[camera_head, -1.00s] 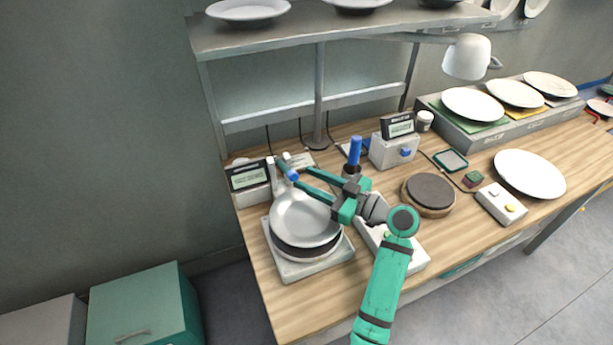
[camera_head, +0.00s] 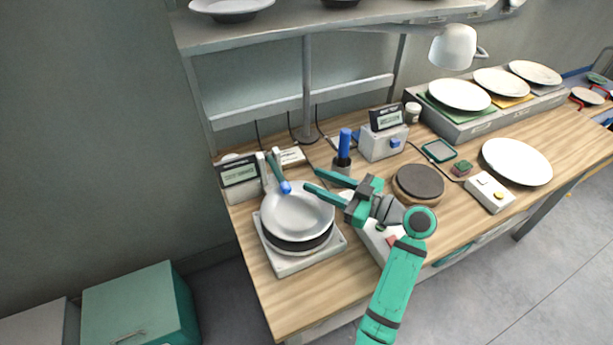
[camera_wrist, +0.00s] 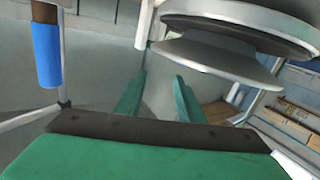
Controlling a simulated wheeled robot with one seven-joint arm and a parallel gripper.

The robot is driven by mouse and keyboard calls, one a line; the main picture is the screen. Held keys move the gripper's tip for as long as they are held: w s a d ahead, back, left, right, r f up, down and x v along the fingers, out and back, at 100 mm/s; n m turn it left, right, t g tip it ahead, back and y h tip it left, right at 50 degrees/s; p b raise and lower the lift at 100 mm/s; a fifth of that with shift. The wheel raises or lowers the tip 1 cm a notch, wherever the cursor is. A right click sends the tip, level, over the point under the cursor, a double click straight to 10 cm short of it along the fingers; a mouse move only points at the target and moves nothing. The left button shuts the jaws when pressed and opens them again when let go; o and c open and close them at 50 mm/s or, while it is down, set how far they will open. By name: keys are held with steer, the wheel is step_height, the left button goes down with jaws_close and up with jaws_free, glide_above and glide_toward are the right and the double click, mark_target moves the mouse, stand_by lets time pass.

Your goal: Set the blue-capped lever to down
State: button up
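The blue-capped lever (camera_head: 277,170) stands behind the stacked pans or plates on the left of the bench. It slants down toward the front, with its blue cap (camera_head: 285,187) at the low end, just over the back of the top pan (camera_head: 298,212). My gripper (camera_head: 311,179) is to the right of the cap, with a visible gap between. Its two green fingers are apart and empty; they also show apart in the wrist view (camera_wrist: 157,95). I cannot make out the blue cap in the wrist view.
A blue-handled tool (camera_head: 345,143) stands in a holder behind my gripper; its handle is in the wrist view (camera_wrist: 47,55). Displays (camera_head: 238,171) and (camera_head: 386,118) flank the area. A round dark pad (camera_head: 419,181) lies to the right. A shelf (camera_head: 330,30) is overhead.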

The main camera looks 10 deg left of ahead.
steer(key=shift+v, duration=2.6)
